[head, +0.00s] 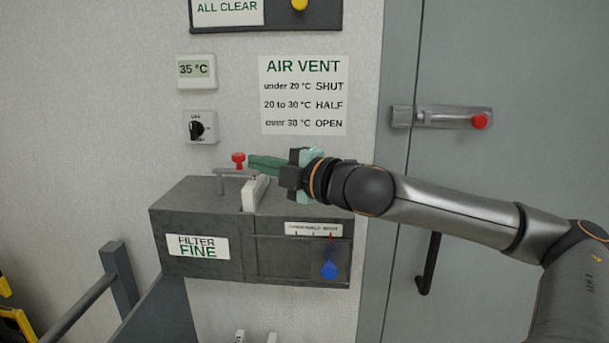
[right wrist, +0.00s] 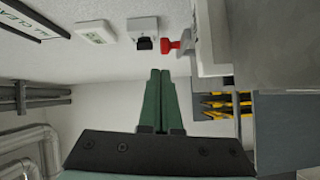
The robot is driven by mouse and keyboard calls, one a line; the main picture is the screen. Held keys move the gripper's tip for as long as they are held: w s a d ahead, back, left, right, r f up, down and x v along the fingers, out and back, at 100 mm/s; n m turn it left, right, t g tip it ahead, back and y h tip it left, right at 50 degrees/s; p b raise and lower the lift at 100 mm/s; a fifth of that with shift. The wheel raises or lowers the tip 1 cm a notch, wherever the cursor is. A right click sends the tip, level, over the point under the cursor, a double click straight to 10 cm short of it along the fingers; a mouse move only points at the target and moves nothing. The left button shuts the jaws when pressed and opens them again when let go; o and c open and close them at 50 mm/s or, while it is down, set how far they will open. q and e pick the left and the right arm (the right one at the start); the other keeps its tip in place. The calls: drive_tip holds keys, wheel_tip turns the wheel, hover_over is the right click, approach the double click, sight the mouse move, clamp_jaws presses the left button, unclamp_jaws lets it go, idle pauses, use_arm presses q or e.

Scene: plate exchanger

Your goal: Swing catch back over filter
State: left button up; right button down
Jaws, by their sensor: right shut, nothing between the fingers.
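The filter unit is a dark grey box (head: 195,210) on the wall, labelled FILTER FINE. A white filter (head: 256,195) stands up out of its top. The catch (head: 228,172) is a light grey bar on a post at the top left, with a red knob (head: 238,159). The knob also shows in the right wrist view (right wrist: 171,46). My right gripper (head: 252,163) has its green fingers shut and empty, just right of the knob and above the filter. In the right wrist view its fingertips (right wrist: 160,72) look apart from the knob. Whether the bar crosses the filter is unclear.
A blue-handled vent lever (head: 329,270) is on the box front. An AIR VENT sign (head: 303,95), a 35 °C display (head: 196,70) and a rotary switch (head: 199,127) are on the wall above. A grey door (head: 500,60) with a red-knobbed bolt (head: 455,117) is at right.

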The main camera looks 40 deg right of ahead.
drive_tip(key=shift+s+d+f+b, duration=0.1)
drive_tip(key=shift+s+d+b, duration=0.4)
drive_tip(key=shift+b, duration=0.55)
drive_tip(key=shift+s+d+b, duration=0.15)
drive_tip(key=shift+s+b, duration=0.5)
drive_tip(key=shift+b, duration=0.4)
drive_tip(key=s+d, duration=0.1)
drive_tip(key=s+d+b, duration=0.1)
drive_tip(key=s, duration=0.1)
drive_tip(key=shift+r, duration=0.35)
drive_tip(key=shift+s+d, duration=0.45)
drive_tip(key=shift+s, duration=0.15)
